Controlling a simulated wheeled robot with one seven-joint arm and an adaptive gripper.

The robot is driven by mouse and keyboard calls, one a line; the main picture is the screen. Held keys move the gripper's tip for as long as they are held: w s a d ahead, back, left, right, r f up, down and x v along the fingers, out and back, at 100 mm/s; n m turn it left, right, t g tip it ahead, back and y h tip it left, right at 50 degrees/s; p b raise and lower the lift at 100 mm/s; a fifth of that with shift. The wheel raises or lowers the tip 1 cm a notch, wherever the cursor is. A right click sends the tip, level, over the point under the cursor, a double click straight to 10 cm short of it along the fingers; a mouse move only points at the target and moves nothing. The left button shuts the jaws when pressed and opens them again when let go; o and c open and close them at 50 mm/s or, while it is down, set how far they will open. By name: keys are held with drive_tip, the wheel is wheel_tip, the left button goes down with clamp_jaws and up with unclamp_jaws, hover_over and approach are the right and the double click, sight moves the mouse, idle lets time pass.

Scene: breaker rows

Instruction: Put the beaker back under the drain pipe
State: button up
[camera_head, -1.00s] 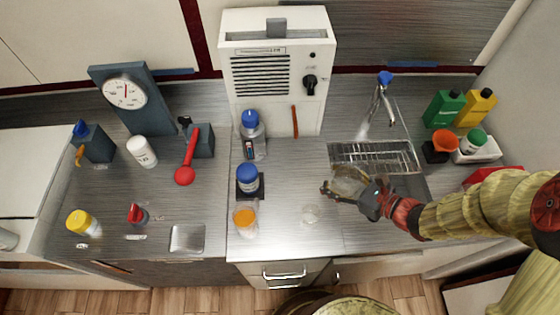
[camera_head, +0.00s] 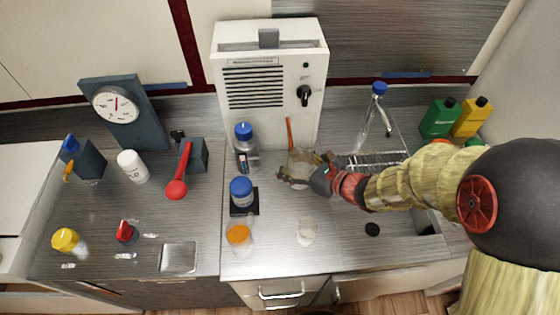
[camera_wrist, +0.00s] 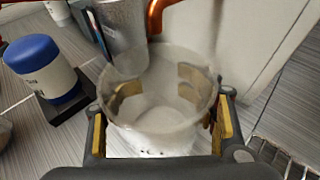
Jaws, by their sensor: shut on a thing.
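The clear glass beaker (camera_head: 301,160) is in my gripper (camera_head: 304,172), in front of the white machine (camera_head: 268,80). It also shows in the wrist view (camera_wrist: 165,118), close up, with my gripper's yellow-padded fingers (camera_wrist: 168,98) shut on its two sides. The orange drain pipe (camera_head: 289,130) comes down the machine's front at its right part. In the wrist view the pipe (camera_wrist: 158,10) bends just beyond the beaker's far rim. I cannot tell whether the beaker's mouth is right under the pipe end or whether its base touches the counter.
A blue-capped bottle (camera_head: 244,150) and a blue-lidded jar (camera_head: 241,190) on a black pad stand left of the beaker. An orange-topped jar (camera_head: 239,235) and a clear glass piece (camera_head: 307,231) are nearer the front.

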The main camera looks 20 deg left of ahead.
drive_tip(key=a, duration=0.1)
drive_tip(key=w+a+b, duration=0.1)
drive_tip(key=a, duration=0.1)
drive_tip(key=shift+a+f, duration=0.1)
drive_tip(key=shift+a, duration=0.2)
drive_tip(key=shift+f+b, duration=0.4)
drive_tip(key=shift+f, duration=0.25)
drive_tip(key=shift+f, duration=0.2)
drive_tip(key=o, duration=1.5)
drive_tip(key=shift+r, duration=0.1)
